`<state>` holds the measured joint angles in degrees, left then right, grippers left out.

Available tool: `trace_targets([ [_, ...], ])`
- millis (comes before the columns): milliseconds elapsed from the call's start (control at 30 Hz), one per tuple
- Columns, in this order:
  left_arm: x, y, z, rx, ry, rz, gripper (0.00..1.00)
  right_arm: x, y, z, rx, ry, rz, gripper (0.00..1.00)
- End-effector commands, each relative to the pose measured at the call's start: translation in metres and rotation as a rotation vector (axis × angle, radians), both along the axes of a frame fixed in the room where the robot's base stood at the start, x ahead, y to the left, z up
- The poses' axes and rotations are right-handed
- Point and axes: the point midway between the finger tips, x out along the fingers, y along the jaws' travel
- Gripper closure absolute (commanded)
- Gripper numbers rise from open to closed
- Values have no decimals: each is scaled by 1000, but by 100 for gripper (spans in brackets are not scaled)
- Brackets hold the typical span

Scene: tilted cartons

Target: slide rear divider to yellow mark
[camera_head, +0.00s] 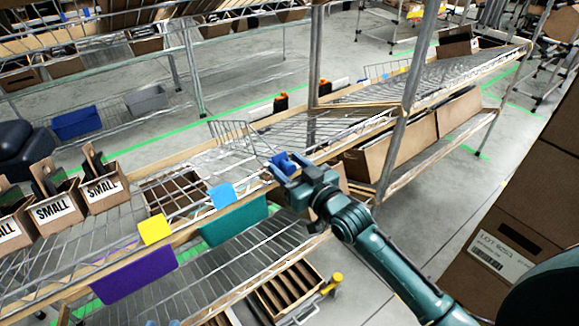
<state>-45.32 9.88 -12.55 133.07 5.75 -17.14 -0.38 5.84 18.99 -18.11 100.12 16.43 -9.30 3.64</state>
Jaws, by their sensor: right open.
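A wire divider (232,133) stands on the wire shelf, left of and behind my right gripper. Its near end runs toward a small blue piece (285,161) at the shelf's front edge. My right gripper (283,168) is open, with its fingers around or beside this blue piece; I cannot tell if they touch it. A yellow mark (155,229) hangs on the front rail, further left. Two small bluish tips show at the bottom edge and may be my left gripper (163,323); its state cannot be seen.
A blue card (222,195) sits on the rail between the gripper and the yellow mark. Purple (135,276) and teal (236,221) panels hang below. Cartons marked SMALL (103,193) stand left. A metal post (396,142) rises right, near large stacked cartons (500,215).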

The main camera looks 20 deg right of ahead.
Motion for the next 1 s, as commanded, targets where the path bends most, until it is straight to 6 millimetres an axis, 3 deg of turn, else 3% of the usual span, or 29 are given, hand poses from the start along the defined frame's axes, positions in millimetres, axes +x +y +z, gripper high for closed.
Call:
trace_targets([
  [600,1,0,-2,3,4,-1,69,-1,0,0,0,0,0,99],
  [1000,4,0,-1,3,-6,-2,69,8,10,0,1,0,1,100],
])
